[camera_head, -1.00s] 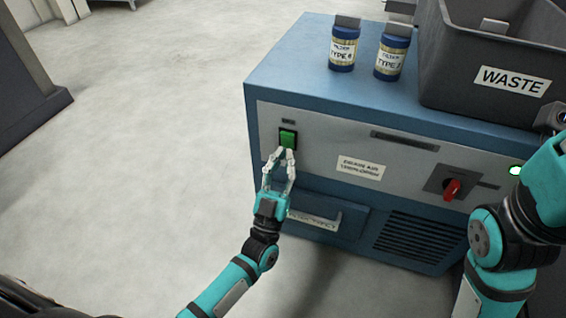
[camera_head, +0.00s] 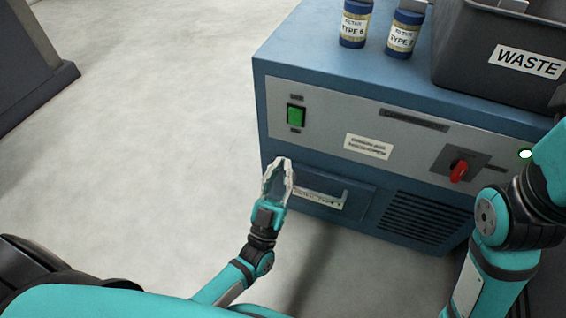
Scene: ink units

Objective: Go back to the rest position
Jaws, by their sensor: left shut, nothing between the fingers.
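My left gripper (camera_head: 279,163) is in front of the lower left front of the blue ink unit (camera_head: 330,90). Its fingertips meet and hold nothing. It is below the green switch (camera_head: 295,115), apart from it, and overlaps the left end of the drawer (camera_head: 355,200) in the picture. I cannot tell whether it touches the drawer. My right arm (camera_head: 500,230) stands at the right edge of the view; its gripper is outside the picture.
Two filter cans, labelled type 6 (camera_head: 354,24) and type 7 (camera_head: 402,34), and a grey waste bin (camera_head: 478,58) stand on the unit. The floor (camera_head: 150,150) at left is clear.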

